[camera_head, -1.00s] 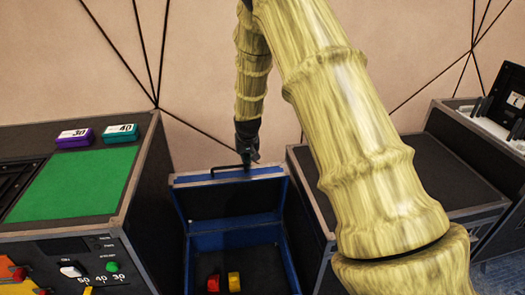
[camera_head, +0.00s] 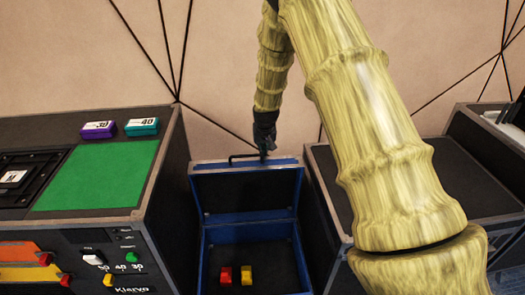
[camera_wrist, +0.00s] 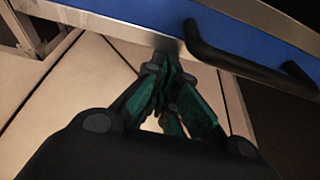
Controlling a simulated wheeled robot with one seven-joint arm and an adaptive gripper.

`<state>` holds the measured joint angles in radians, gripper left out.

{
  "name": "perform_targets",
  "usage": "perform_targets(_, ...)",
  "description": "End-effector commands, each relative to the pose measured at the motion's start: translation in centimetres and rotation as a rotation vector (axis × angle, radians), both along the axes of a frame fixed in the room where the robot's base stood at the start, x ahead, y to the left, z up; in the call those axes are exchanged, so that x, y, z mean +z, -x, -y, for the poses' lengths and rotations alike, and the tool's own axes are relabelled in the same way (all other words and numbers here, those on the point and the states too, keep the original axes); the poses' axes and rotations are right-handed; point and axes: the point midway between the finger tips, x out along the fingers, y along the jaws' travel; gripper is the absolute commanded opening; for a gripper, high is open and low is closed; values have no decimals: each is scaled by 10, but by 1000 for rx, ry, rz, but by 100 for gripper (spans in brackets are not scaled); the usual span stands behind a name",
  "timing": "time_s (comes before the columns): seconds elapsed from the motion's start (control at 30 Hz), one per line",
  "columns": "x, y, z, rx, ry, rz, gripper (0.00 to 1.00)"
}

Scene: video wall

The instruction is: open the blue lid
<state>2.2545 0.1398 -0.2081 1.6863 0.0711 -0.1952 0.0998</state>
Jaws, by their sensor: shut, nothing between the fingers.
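The blue lid (camera_head: 245,166) of the box stands raised at the back, with the box (camera_head: 207,262) open below it. Its black handle (camera_head: 235,157) is on the lid's upper face, and it also shows in the wrist view (camera_wrist: 235,62). My gripper (camera_head: 264,152) is at the lid's top edge, just right of the handle. In the wrist view my gripper (camera_wrist: 168,62) has its fingers together, with the tips close to the lid's metal edge and beside the handle, not around it. Whether the tips touch the edge is unclear.
A console with a green panel (camera_head: 98,175) stands at left, carrying a purple box (camera_head: 98,130) and a teal box (camera_head: 141,127). A dark case (camera_head: 440,180) stands close at right.

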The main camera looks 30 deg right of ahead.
Motion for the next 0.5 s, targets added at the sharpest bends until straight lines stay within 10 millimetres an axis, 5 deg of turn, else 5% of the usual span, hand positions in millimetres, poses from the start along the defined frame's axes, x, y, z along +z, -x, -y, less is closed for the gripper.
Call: perform_targets(0.5, 62, 35, -16, 1, 0, 1, 0)
